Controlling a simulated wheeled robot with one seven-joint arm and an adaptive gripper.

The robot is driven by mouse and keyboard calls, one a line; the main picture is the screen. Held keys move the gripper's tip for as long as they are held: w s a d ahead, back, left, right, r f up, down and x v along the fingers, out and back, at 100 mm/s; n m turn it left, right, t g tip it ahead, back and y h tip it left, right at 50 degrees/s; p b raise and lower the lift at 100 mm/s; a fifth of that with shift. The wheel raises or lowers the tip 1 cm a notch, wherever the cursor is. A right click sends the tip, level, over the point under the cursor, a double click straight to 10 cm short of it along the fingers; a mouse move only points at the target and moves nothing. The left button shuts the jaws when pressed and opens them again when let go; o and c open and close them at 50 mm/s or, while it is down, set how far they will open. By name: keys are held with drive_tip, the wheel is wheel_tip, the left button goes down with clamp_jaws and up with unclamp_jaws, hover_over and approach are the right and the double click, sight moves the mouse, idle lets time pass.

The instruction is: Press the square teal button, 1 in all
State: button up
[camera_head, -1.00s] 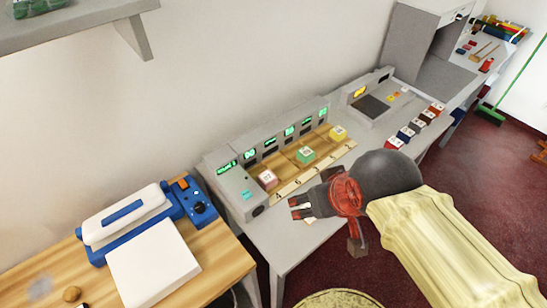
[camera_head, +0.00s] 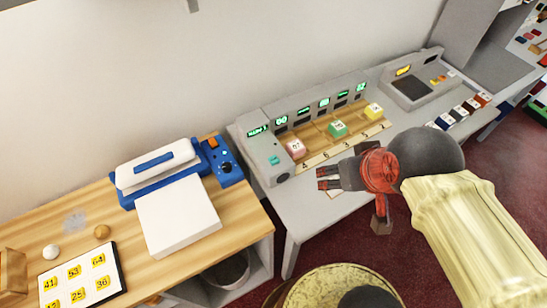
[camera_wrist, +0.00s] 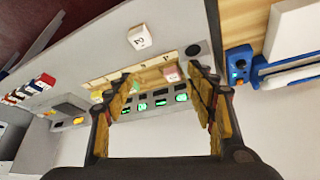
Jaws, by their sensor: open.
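The square teal button (camera_head: 275,160) is on the left end panel of the grey console (camera_head: 262,150), above a round black knob (camera_head: 283,178). My gripper (camera_head: 325,177) is open and empty, above the counter in front of the console, to the right of the button and apart from it. In the wrist view my gripper's two fingers (camera_wrist: 162,80) are spread wide, with the console behind them. The knob also shows there (camera_wrist: 193,50). I cannot make out the teal button in the wrist view; the right finger may hide it.
Pink (camera_head: 296,148), green (camera_head: 337,129) and yellow (camera_head: 373,111) cubes stand in the console's wooden lanes. A white labelled cube (camera_wrist: 139,37) sits on the counter in the wrist view. A blue and white machine (camera_head: 165,175) stands on the wooden table at left.

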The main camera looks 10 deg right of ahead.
drive_tip(key=c, duration=0.3)
